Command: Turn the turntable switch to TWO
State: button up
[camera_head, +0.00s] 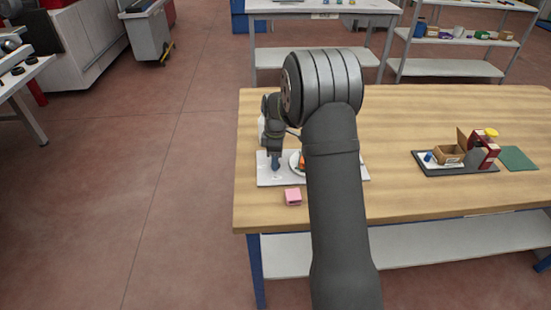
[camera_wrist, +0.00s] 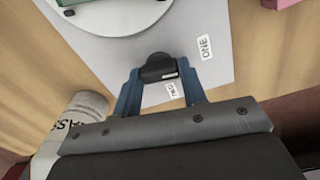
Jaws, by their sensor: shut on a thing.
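The turntable switch is a black knob (camera_wrist: 158,68) on a pale grey base plate (camera_wrist: 220,22). My gripper (camera_wrist: 160,82) is shut on the knob, with one blue finger on each side of it. A white mark shows on the knob's edge, facing a small label (camera_wrist: 171,89) that is hard to read and looks upside down. A label reading ONE (camera_wrist: 206,47) lies to the right of the knob. The round white turntable (camera_wrist: 125,14) is above it in the wrist view. In the head view my gripper (camera_head: 275,165) points down at the base plate (camera_head: 265,181) and the knob is hidden.
A pink block (camera_head: 293,197) lies just in front of the base plate on the wooden table (camera_head: 420,115). A white lettered cylinder (camera_wrist: 80,118) stands close to my gripper. A dark tray (camera_head: 470,171) with boxes is far right, by a green mat (camera_head: 518,158).

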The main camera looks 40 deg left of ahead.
jog(key=m, duration=1.2)
jog(key=shift+m, duration=2.1)
jog(key=shift+o, duration=0.2)
jog(key=o, duration=1)
jog(key=shift+c, duration=0.2)
jog(key=shift+r, duration=0.1)
notch_tip(320, 180, up, 17)
jog(key=shift+r, duration=0.15)
